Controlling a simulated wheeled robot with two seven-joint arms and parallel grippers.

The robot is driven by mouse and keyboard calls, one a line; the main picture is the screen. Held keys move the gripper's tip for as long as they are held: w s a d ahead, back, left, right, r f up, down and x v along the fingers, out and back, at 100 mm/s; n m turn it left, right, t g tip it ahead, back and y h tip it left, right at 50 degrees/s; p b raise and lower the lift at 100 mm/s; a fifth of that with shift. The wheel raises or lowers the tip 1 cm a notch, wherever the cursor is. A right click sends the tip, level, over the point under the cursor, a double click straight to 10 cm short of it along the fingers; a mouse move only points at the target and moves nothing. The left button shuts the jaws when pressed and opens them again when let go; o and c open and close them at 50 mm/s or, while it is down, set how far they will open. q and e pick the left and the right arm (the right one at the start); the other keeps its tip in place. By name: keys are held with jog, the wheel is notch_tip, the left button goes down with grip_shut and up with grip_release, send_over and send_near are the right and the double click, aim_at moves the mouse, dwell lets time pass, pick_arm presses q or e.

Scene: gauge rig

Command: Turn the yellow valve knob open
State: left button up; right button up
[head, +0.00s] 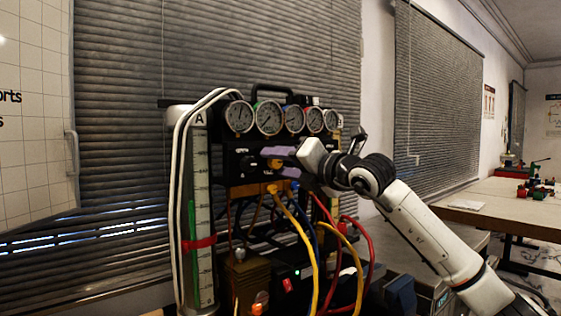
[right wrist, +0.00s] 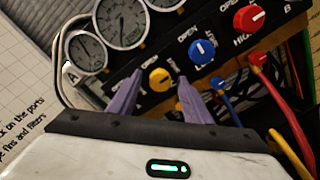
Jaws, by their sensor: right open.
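The yellow valve knob (right wrist: 159,78) sits on the black panel below the gauges, with an "OPEN" label near it. In the head view the knob (head: 274,163) shows as a small yellow patch between purple fingers. My right gripper (right wrist: 160,82) is open, with one purple finger on each side of the knob. In the head view the right gripper (head: 273,161) reaches the panel from the right. I cannot tell whether the fingers touch the knob. My left gripper is not in view.
A blue knob (right wrist: 202,51) and a red knob (right wrist: 249,18) sit farther right on the panel. Round gauges (head: 268,117) line the top. Yellow and red hoses (head: 303,235) hang below. A clear tube column (head: 198,220) stands left. A workbench (head: 510,205) is at right.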

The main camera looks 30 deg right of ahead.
jog(key=c, duration=1.1)
jog(key=shift+o, duration=0.2)
jog(key=shift+n, duration=0.3)
jog(key=shift+f+n+b, duration=0.1)
jog(key=shift+n+b, duration=0.4)
jog(key=shift+n, duration=0.4)
jog(key=n, duration=0.3)
jog(key=shift+n+b, duration=0.3)
jog(key=n, duration=0.3)
jog(key=shift+n, duration=0.3)
jog(key=n, duration=0.3)
jog(key=shift+n, duration=2.6)
